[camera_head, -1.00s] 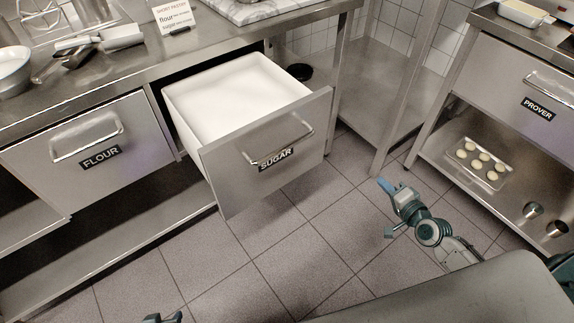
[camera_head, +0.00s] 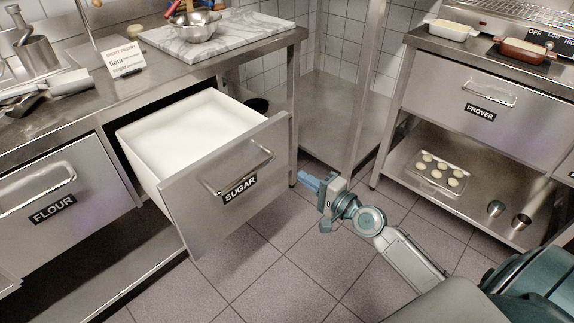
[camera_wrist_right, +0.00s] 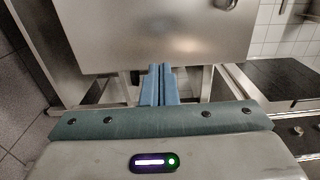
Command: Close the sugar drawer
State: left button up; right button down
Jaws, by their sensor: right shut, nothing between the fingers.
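The sugar drawer (camera_head: 232,190) is pulled open from under the steel counter, showing its white bin inside. Its steel front has a bar handle and a black SUGAR label. My right gripper (camera_head: 308,183) is to the right of the drawer front, apart from the handle, in the head view. In the right wrist view its two blue fingers (camera_wrist_right: 157,85) are together and empty, pointing toward a steel panel (camera_wrist_right: 150,35) with part of a handle at its upper right. My left gripper is out of view.
The closed flour drawer (camera_head: 50,200) is at the left. A steel prover cabinet (camera_head: 465,100) stands at the right, with a tray of dough (camera_head: 437,175) and cups on its lower shelf. A counter leg (camera_head: 296,120) stands behind the drawer. Tiled floor (camera_head: 270,265) is free in front.

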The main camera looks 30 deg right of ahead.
aim_at(279, 162)
jog(key=x, duration=0.7)
jog(key=shift+f, duration=0.1)
